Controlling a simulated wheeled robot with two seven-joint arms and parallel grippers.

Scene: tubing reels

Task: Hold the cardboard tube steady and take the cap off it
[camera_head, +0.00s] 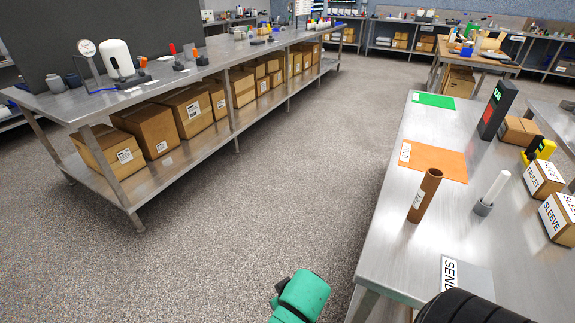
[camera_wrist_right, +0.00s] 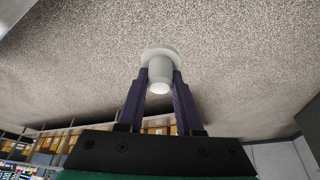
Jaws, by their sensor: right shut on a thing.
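The brown cardboard tube (camera_head: 427,190) stands on the metal table in the head view, with a white label on its side. Its top end shows brown, with no white cap on it. In the right wrist view my right gripper (camera_wrist_right: 160,80) is shut on a white flanged cap (camera_wrist_right: 159,72), held between its fingertips with the floor behind it. The cap is apart from the tube. My left gripper's fingers are not seen. A green arm part of mine (camera_head: 301,296) shows at the bottom of the head view; I cannot tell which arm it belongs to.
A white rod in a grey base (camera_head: 483,208) stands right of the tube. An orange mat (camera_head: 440,160) and a green mat (camera_head: 434,100) lie behind. Boxes marked FAUCET (camera_head: 544,178) and SLEEVE (camera_head: 558,217) stand at right. The aisle floor left of the table is clear.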

